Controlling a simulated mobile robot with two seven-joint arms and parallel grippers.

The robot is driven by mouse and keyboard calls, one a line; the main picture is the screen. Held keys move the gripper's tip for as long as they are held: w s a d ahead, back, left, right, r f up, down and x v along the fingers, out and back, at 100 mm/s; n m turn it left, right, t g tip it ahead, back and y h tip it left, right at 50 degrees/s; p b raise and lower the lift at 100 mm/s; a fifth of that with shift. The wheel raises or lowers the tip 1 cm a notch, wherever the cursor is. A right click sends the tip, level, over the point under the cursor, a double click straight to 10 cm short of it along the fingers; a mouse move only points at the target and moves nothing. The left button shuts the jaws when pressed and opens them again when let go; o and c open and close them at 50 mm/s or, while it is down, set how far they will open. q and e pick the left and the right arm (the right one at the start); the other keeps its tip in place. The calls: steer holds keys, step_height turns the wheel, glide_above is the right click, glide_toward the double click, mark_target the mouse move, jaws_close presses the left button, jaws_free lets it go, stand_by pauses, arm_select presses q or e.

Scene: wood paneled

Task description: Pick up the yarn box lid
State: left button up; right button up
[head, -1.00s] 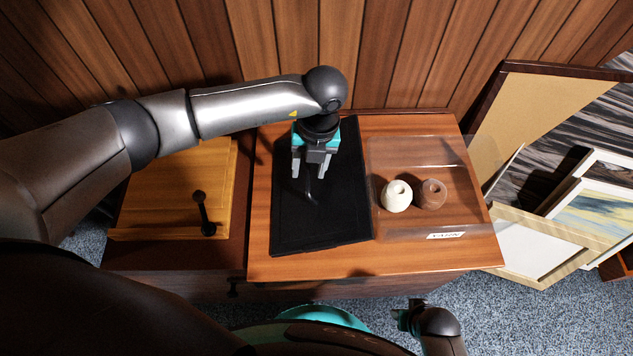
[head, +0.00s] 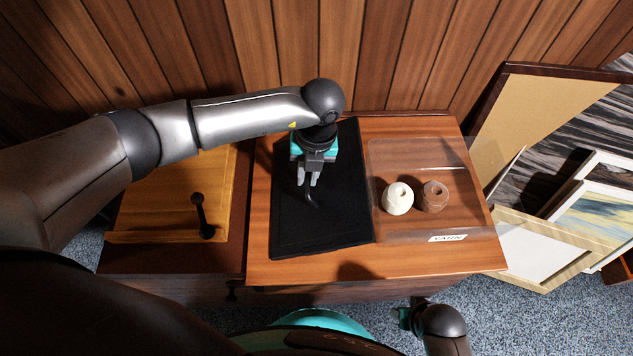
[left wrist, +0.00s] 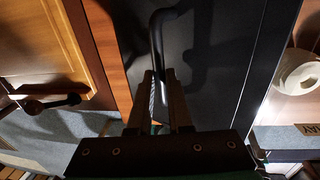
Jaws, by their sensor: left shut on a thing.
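The yarn box lid (head: 335,215) is a flat black panel with a raised dark handle (head: 310,194). It lies on the wooden cabinet top, left of the clear box labelled YARN (head: 447,238). My left gripper (head: 308,184) comes down from above and is shut on the handle. The left wrist view shows the curved black handle (left wrist: 156,35) running to between the two fingers (left wrist: 160,88), with the lid (left wrist: 225,60) below. The fingers hide part of the handle. My right gripper (head: 403,318) is low at the bottom right, off the cabinet; its fingers are unclear.
The clear box holds a white yarn roll (head: 398,198) and a brown one (head: 434,196). An orange wooden panel with a dark handle (head: 202,215) lies at left. Picture frames (head: 590,215) lean at right. A wood-paneled wall (head: 350,50) stands close behind.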

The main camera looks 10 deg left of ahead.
arm_select(q)
jaws_close()
steer(key=shift+r, duration=0.15)
stand_by(1.0)
steer(key=shift+r, duration=0.2)
step_height(320, 180, up, 2)
steer(key=shift+p, duration=0.55)
step_height(320, 180, up, 7)
steer(key=p, duration=0.3)
step_height(320, 180, up, 8)
steer(key=r+p, duration=0.1)
steer(key=p, duration=0.1)
glide_above(308, 178)
steer(key=shift+s+r, duration=0.1)
steer(key=shift+r, duration=0.6)
arm_select(e)
steer(key=s+d+f, duration=0.7)
steer(key=s, duration=0.2)
steer(key=shift+s+d+f+h, duration=0.15)
steer(key=shift+d+f+h, duration=0.1)
steer(key=shift+h, duration=0.15)
arm_select(q)
steer(key=shift+f, duration=0.1)
